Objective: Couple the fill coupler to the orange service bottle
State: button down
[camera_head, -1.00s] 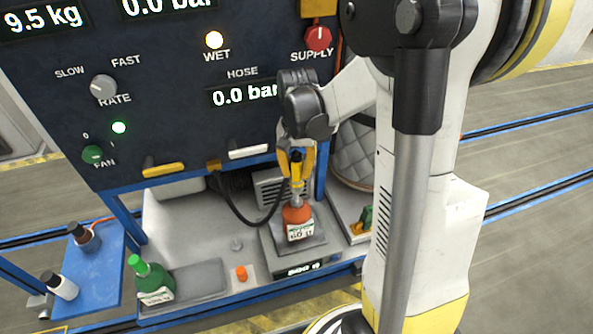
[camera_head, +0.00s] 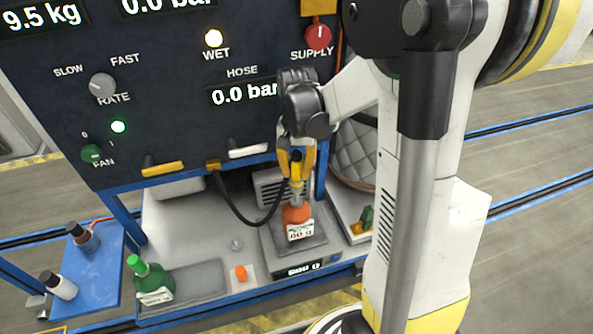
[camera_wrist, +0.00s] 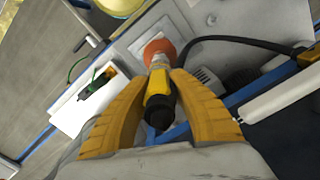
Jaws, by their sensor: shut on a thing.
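The orange service bottle (camera_head: 299,217) with a white label stands upright on the scale (camera_head: 318,243) in the head view. My gripper (camera_head: 297,165) is above it, shut on the yellow and black fill coupler (camera_head: 296,168). A black hose runs from the coupler to the panel. The coupler's metal lower end is at the bottle's neck; I cannot tell whether it is locked on. In the wrist view the coupler (camera_wrist: 158,98) lies between the two yellow fingers, with the orange bottle (camera_wrist: 159,50) just beyond its tip.
A green bottle (camera_head: 150,280) stands front left by a grey tray (camera_head: 200,282). An orange cap (camera_head: 241,273) lies near the scale. The control panel (camera_head: 170,80) rises behind, and a quilted cylinder (camera_head: 352,155) is at right.

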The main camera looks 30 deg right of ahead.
aim_at(296, 153)
jog(key=shift+f+b, duration=2.4)
jog(key=shift+f, duration=0.3)
jog(key=c, duration=1.2)
grip_release()
jog(key=shift+r, duration=0.1)
notch_tip(296, 153, up, 12)
jog(key=shift+w+d, duration=0.1)
jog(key=s+a+f+n+t+b, duration=0.7)
jog(key=s+a+f+n+b, duration=0.1)
jog(key=s+a+f+b, duration=0.3)
jog(key=a+f+b, duration=0.1)
jog(key=a+b, duration=0.1)
jog(key=shift+a+f+n, duration=0.3)
jog(key=shift+a+f, duration=0.05)
jog(key=shift+f, duration=0.05)
